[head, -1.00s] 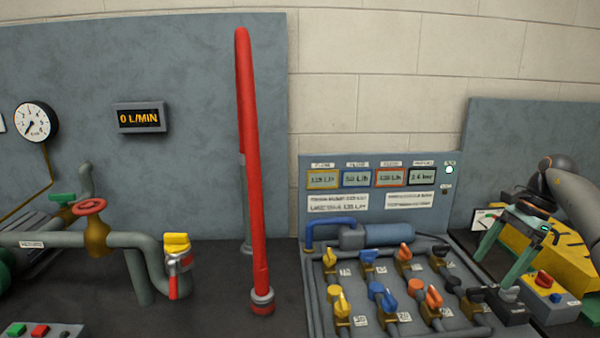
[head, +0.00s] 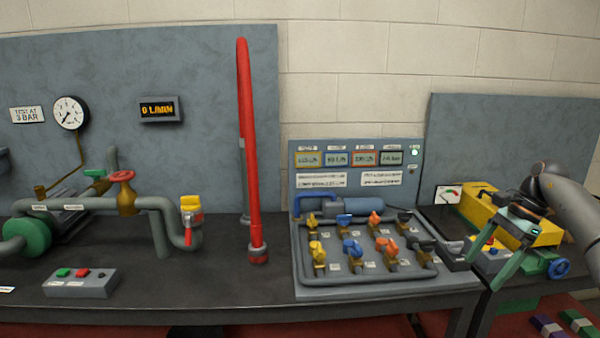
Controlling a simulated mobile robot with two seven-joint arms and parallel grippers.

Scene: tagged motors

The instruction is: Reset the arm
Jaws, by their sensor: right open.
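My right arm (head: 572,205) comes in from the right edge. Its gripper (head: 478,270) points down and toward me, with its two teal fingers spread apart and nothing seen between them. The gripper is in front of the yellow machine (head: 478,207), by the right end of the valve panel (head: 390,290). A dark grey fitting (head: 452,250) shows near the left finger; I cannot tell whether they touch. My left gripper is not in view.
A tall red hose (head: 247,150) stands mid-bench. Coloured valve handles stand on the panel. Pipework with a red handwheel (head: 123,176) and a button box (head: 80,283) are on the left.

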